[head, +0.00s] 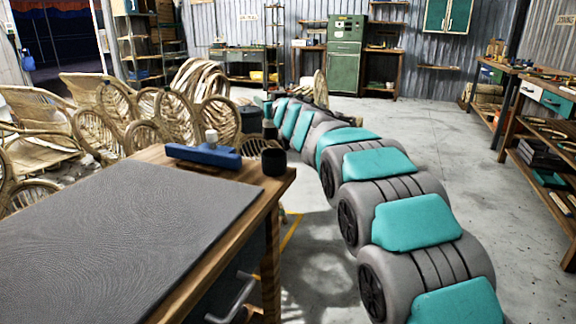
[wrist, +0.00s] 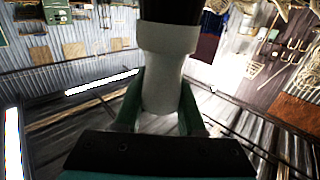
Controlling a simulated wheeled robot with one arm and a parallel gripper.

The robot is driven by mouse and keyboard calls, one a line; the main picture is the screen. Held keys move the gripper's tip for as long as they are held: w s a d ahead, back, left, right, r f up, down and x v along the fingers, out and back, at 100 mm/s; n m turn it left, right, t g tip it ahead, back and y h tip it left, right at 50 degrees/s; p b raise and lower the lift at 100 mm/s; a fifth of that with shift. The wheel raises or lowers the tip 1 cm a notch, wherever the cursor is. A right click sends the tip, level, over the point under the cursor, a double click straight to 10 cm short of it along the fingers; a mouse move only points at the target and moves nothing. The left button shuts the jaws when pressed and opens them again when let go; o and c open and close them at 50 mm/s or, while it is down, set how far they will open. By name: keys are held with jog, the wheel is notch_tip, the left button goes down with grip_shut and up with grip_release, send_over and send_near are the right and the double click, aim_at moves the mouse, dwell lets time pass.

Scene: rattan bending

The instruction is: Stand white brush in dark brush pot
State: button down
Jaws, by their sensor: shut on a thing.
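The white brush (wrist: 165,45) is in my gripper (wrist: 161,88) in the wrist view. The green fingers close on both sides of its pale body, and a dark end reaches past the top of the picture. The dark brush pot (head: 273,162) stands upright on the right back corner of the workbench in the head view. In that view my arm stretches away past the bench to the back, and I cannot make out the gripper or brush at its far end. The pot does not show clearly in the wrist view.
A blue tool with a white knob (head: 205,153) lies just left of the pot. A grey mat (head: 120,240) covers most of the workbench (head: 268,196). Rattan chairs and hoops (head: 175,115) crowd behind it. Open floor (head: 440,140) lies to the right.

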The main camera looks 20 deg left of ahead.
aim_at(270, 134)
jog(key=f+b, duration=0.1)
jog(key=f, duration=0.2)
jog(key=w+f+b, duration=0.1)
jog(key=f+b, duration=0.1)
jog(key=f, duration=0.1)
jog(key=f+b, duration=0.2)
jog(key=f, duration=0.2)
jog(key=shift+w+d, duration=0.2)
jog(key=shift+w, duration=0.1)
jog(key=shift+f, duration=0.3)
jog(key=shift+c, duration=2.4)
grip_release()
